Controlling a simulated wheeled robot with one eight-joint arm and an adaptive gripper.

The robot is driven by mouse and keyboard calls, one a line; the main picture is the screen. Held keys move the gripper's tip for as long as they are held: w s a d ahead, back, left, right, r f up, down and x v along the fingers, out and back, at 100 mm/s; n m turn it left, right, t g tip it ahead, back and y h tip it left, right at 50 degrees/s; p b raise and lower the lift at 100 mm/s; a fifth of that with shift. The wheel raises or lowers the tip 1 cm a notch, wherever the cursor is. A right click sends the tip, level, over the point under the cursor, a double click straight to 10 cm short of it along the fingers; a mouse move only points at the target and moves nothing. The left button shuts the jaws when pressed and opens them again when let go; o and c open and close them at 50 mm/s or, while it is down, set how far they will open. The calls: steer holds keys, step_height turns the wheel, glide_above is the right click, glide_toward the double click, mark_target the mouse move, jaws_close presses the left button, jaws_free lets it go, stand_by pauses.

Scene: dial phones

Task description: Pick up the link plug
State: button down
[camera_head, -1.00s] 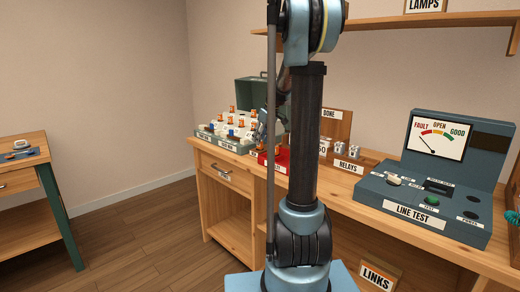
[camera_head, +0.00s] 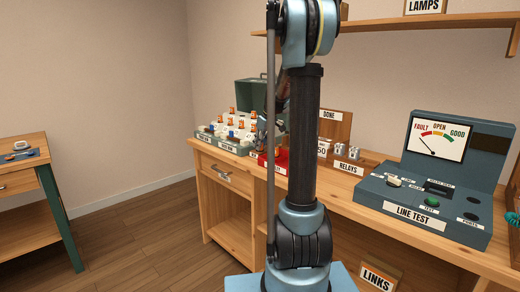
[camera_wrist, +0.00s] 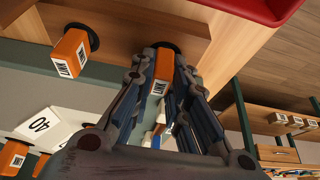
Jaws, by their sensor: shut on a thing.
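In the wrist view an orange link plug (camera_wrist: 161,74) with a white LINK label and a dark round end sits between the fingers of my gripper (camera_wrist: 168,66). The gripper is shut on it. A second orange link plug (camera_wrist: 70,52) shows to the left, apart from the fingers. In the head view several orange-topped plugs stand among white parts on the grey-green tray (camera_head: 222,144) at the bench's left end. My gripper is mostly hidden behind my own arm there, so the held plug cannot be made out.
A red tray (camera_head: 281,163) lies right of the grey-green one, with RELAYS parts (camera_head: 348,166) beyond. The LINE TEST box (camera_head: 424,209) stands on the right of the bench. A white card marked 40 (camera_wrist: 42,125) shows in the wrist view. A side table (camera_head: 22,148) stands left, across open floor.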

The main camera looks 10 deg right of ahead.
steer(key=shift+r, duration=0.1)
step_height(320, 180, up, 10)
steer(key=shift+f, duration=0.1)
stand_by(0.3)
stand_by(0.4)
